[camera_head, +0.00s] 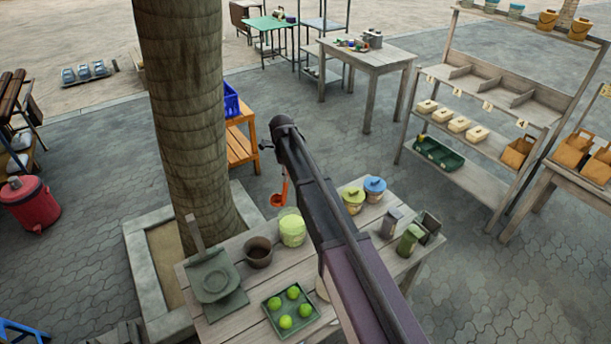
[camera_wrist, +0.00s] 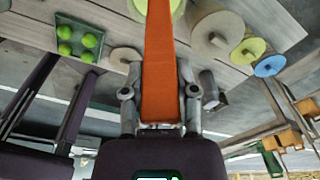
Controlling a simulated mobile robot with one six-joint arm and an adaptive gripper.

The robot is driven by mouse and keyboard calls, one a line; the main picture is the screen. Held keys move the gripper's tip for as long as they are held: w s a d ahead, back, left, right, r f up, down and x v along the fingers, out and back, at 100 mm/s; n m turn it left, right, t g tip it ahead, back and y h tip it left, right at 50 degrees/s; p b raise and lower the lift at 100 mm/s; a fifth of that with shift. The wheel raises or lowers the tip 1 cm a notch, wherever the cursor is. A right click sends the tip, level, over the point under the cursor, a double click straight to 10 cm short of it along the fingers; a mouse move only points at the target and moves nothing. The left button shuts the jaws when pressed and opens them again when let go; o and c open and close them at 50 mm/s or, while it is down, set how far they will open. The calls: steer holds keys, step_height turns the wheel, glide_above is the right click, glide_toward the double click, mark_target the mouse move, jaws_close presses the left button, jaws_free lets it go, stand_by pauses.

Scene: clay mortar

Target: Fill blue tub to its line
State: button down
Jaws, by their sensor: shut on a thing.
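The blue-topped tub (camera_head: 375,187) stands at the back right of the near table, beside a yellow-topped tub (camera_head: 353,200). In the wrist view the blue top (camera_wrist: 268,66) is right of the yellow one (camera_wrist: 246,51). No fill line can be made out. My gripper (camera_wrist: 160,100) is shut on the handle of an orange ladle (camera_wrist: 160,55). In the head view the ladle (camera_head: 278,199) hangs bowl-down above the table's back edge, near a lime-green tub (camera_head: 292,229). My arm hides the middle of the table. The ladle's bowl contents cannot be seen.
The near table also holds a brown pot (camera_head: 258,251), a grey-green scale-like stand (camera_head: 214,281), a tray of green balls (camera_head: 269,315) and a green canister (camera_head: 409,240). A tree trunk (camera_head: 188,110) rises behind its left side. Shelves (camera_head: 480,130) stand at right.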

steer(key=s+d+r, duration=0.1)
steer(key=s+d, duration=0.2)
steer(key=d, duration=0.2)
steer(key=shift+p, duration=0.45)
steer(key=shift+d, duration=0.1)
step_height(320, 180, down, 12)
steer(key=b, duration=1.2)
steer(key=shift+f, duration=0.15)
stand_by(0.6)
step_height(320, 180, up, 11)
steer(key=p, duration=1)
steer(key=shift+p, duration=0.3)
